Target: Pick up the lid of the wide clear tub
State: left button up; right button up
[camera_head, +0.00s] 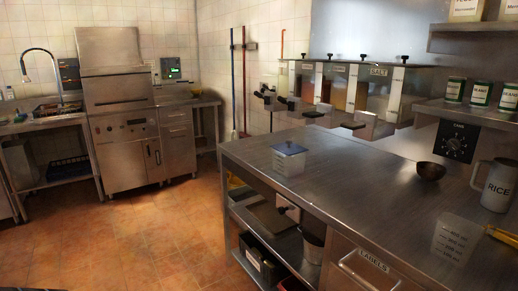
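A small clear tub (289,165) with squarish sides stands upright on the steel counter, near its far left part. A flat blue lid (289,148) with a small dark knob on top lies on the tub and covers its mouth. It is the only lidded clear tub I can make out on the open counter. Neither of my grippers can be made out in the head view, and nothing is touching the lid or tub.
The steel counter (330,178) is clear around the tub. Dispensers (364,92) stand behind it. To the right are a dark bowl (430,171), a RICE mug (498,188) and a clear measuring cup (455,240). A lower shelf (262,228) holds containers.

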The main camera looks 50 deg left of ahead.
aim_at(287, 148)
jog(key=u, duration=1.3)
jog(key=i+j+z, duration=0.1)
jog(key=z, duration=0.35)
jog(key=i+j+z, duration=0.1)
jog(key=z, duration=0.35)
jog(key=i+j+z, duration=0.2)
jog(key=j, duration=0.2)
jog(key=j+z, duration=0.25)
jog(key=j, duration=0.15)
jog(key=i+j, duration=0.15)
jog(key=j, duration=0.4)
jog(key=i+j+z, duration=0.1)
jog(key=j, duration=0.4)
jog(key=i+j, duration=0.1)
jog(key=j, duration=0.45)
jog(key=i+j+z, duration=0.1)
jog(key=j, duration=0.45)
